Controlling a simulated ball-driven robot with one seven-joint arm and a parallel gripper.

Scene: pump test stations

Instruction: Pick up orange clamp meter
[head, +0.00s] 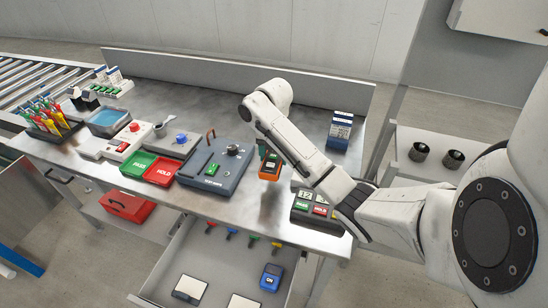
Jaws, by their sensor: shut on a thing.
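The orange clamp meter (269,167) hangs upright below my wrist, over the right-hand part of the steel bench (235,205). It has an orange body with a dark face. My gripper (263,148) is shut on its upper end; the fingers are small and partly hidden beside my forearm. I cannot tell exactly how far the meter's lower end is above the bench top.
A grey test case (215,165) stands left of the meter. Green and red trays (150,168), a blue-lined basin (107,120) and a tool rack (48,120) stand further left. Blue-white boxes (340,130) stand behind right. An open drawer (215,265) juts out in front.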

